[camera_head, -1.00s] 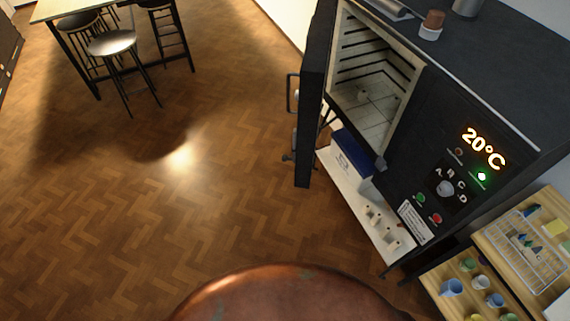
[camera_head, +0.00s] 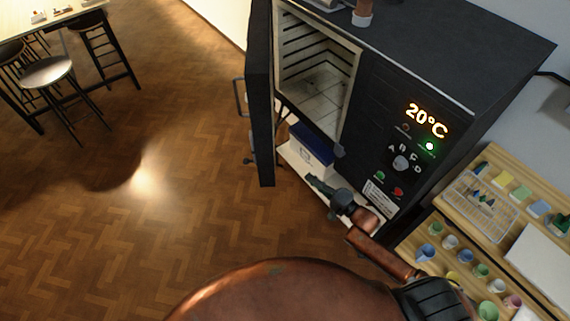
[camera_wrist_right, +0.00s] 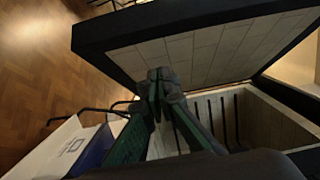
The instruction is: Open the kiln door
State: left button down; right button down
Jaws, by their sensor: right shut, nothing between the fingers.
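The dark kiln (camera_head: 455,70) stands at the right with its front panel showing 20°C. Its door (camera_head: 260,100) stands wide open to the left, and the pale brick chamber (camera_head: 315,75) is exposed. A bar handle (camera_head: 239,97) is on the door's outer side. My right gripper (camera_head: 316,184) is below the chamber opening, to the right of the door. In the right wrist view the gripper (camera_wrist_right: 160,80) has its fingertips together and empty, in front of the door's tiled inner face (camera_wrist_right: 205,50). I cannot tell whether they touch it. My left gripper is out of view.
A white shelf (camera_head: 290,160) with a blue-and-white box (camera_head: 310,147) is under the kiln. A wooden table (camera_head: 408,246) with several small cups and a wire rack (camera_head: 482,205) is at the right. Stools (camera_head: 47,72) stand at the far left. The floor between is clear.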

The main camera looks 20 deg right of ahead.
jog(key=w+a+r+p, duration=0.1)
jog(key=w+a, duration=0.8)
jog(key=shift+w+a, duration=0.15)
jog(key=shift+w, duration=0.2)
